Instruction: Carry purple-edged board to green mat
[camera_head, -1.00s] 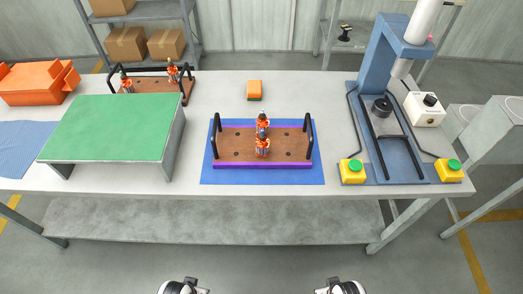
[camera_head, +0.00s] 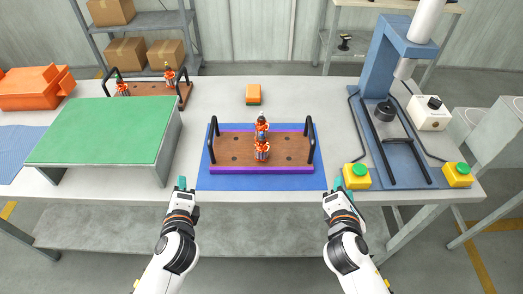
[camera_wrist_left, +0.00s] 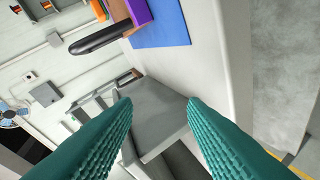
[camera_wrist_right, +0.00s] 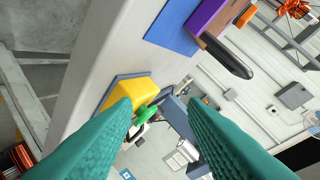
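The purple-edged board (camera_head: 220,154) is brown with black handles at its left and right ends and two orange-and-black armatures standing on it. It lies on the blue mat (camera_head: 214,183) at the table's middle. The green mat (camera_head: 100,128) covers a raised stand at the left and is bare. My left gripper (camera_head: 182,184) is at the table's front edge, left of the board, apart from it; its teal fingers are open and empty in the left wrist view (camera_wrist_left: 160,115). My right gripper (camera_head: 338,184) is at the front edge, right of the board, open and empty in the right wrist view (camera_wrist_right: 160,112).
A blue press (camera_head: 375,70) with yellow button boxes (camera_head: 356,177) stands at the right, close to my right gripper. A second board with armatures (camera_head: 150,89) is behind the green stand. An orange block (camera_head: 253,94) lies behind the blue mat. An orange bin (camera_head: 35,87) is at the far left.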

